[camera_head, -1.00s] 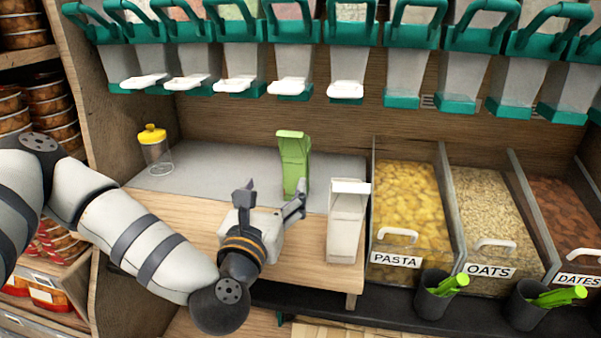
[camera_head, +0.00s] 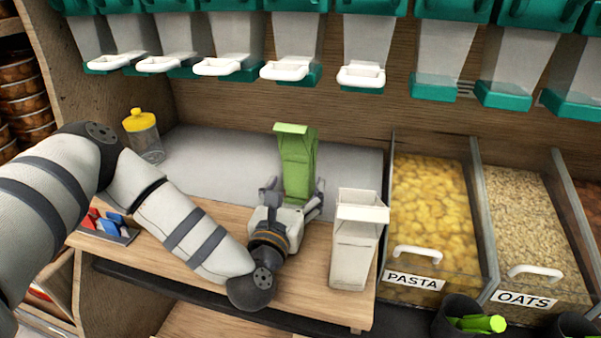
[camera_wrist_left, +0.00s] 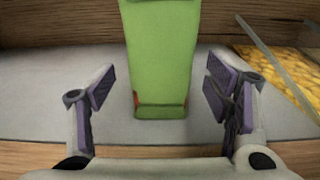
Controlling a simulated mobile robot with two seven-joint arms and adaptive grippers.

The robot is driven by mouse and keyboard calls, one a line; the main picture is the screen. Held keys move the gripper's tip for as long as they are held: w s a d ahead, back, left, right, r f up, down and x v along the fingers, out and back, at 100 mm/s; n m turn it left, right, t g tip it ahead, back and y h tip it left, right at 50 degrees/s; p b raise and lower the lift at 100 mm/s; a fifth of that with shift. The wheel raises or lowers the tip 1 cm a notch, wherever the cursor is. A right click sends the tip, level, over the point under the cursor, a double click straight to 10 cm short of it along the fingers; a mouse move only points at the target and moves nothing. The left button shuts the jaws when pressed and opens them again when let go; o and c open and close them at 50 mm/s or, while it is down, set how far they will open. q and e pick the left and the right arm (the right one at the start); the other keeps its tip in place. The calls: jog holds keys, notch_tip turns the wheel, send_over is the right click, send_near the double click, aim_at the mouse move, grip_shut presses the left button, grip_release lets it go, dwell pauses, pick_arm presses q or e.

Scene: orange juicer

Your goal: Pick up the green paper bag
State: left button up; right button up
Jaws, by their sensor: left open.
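The green paper bag (camera_head: 298,165) stands upright on the grey shelf surface in the head view, with its top folded over. In the left wrist view the green bag (camera_wrist_left: 160,60) is centred ahead, between and slightly beyond the fingers. My left gripper (camera_head: 291,192) is open in front of the bag's lower part. In the left wrist view its two purple-padded fingers (camera_wrist_left: 160,90) are spread, with a gap on each side of the bag. Its base shows and rests on the grey surface. My right gripper is not seen.
A white paper bag (camera_head: 357,240) stands close to the right of my left gripper. A yellow-lidded jar (camera_head: 143,135) stands at the left. A pasta bin (camera_head: 430,215) and an oats bin (camera_head: 530,220) are at the right. Dispensers with white handles (camera_head: 290,71) hang above.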

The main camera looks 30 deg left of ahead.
aim_at(300, 176)
pick_arm(q)
jog(key=x, duration=0.4)
jog(key=shift+w, duration=0.15)
jog(key=c, duration=1.4)
